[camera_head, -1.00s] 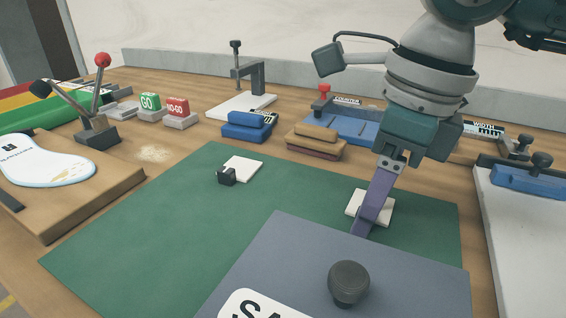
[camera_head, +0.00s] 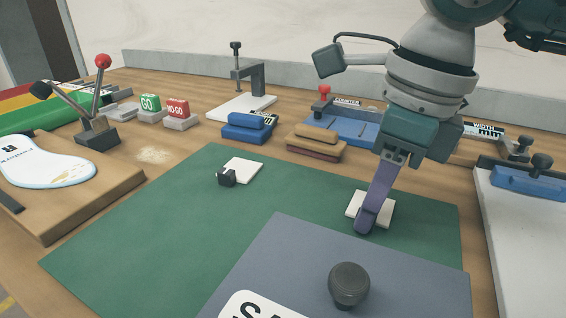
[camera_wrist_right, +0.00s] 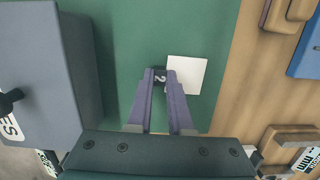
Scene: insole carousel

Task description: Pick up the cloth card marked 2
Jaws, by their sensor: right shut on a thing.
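The cloth card marked 2 is a white square (camera_wrist_right: 187,75) with a dark tab (camera_wrist_right: 160,76) at one edge, and the 2 shows on the tab in the right wrist view. My right gripper's two purple fingers (camera_wrist_right: 160,82) are shut on the dark tab, one on each side. The white square sticks out beside the fingers. My left gripper is not in view.
A second white card (camera_head: 243,169) with a dark tab lies farther left on the green mat (camera_head: 150,235). A grey-blue box (camera_head: 300,260) with a dark knob (camera_head: 349,284) stands close in front of my right gripper. Blue (camera_head: 247,130) and brown blocks (camera_head: 315,148) stand behind the mat.

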